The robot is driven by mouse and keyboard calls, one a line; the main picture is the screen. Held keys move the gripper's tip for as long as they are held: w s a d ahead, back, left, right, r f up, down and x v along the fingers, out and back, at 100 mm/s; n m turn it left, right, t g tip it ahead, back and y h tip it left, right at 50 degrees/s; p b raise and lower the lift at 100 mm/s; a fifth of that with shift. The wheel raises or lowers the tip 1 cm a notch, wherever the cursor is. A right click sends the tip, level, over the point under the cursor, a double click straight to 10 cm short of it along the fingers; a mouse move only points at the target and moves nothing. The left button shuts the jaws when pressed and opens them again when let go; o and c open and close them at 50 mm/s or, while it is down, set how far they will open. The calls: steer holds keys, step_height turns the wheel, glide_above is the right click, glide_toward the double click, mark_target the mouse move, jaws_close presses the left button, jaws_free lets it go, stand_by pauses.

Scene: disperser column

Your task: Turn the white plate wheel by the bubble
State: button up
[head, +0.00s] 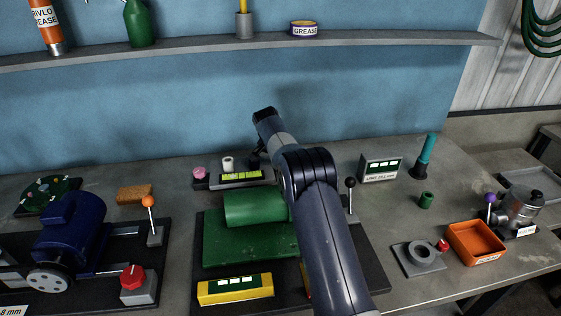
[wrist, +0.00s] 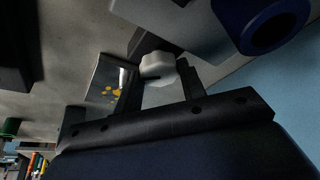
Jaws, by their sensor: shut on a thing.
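The white plate wheel (wrist: 158,66), a lobed knob, sits between the two fingers of my gripper (wrist: 157,82) in the wrist view. My gripper is shut on it. In the head view my gripper (head: 257,160) is a dark shape at the back of the bench, mostly hidden by my arm. The yellow-green bubble vial (head: 240,176) lies just left of it and nearer the front. A small white cylinder (head: 228,162) stands behind the vial; I cannot tell whether it is part of the wheel.
A pink knob (head: 199,173) is left of the vial. A green cylinder and block (head: 250,240) lie in front, with a black-knobbed lever (head: 350,185) to the right. A blue motor (head: 70,225) is at left and an orange tray (head: 476,242) at right. A shelf (head: 200,49) runs above.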

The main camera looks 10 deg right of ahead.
steer(key=shift+n+y, duration=0.3)
steer(key=shift+n, duration=0.8)
steer(key=o, duration=0.7)
steer(key=shift+t, duration=0.3)
steer(key=shift+m, duration=0.3)
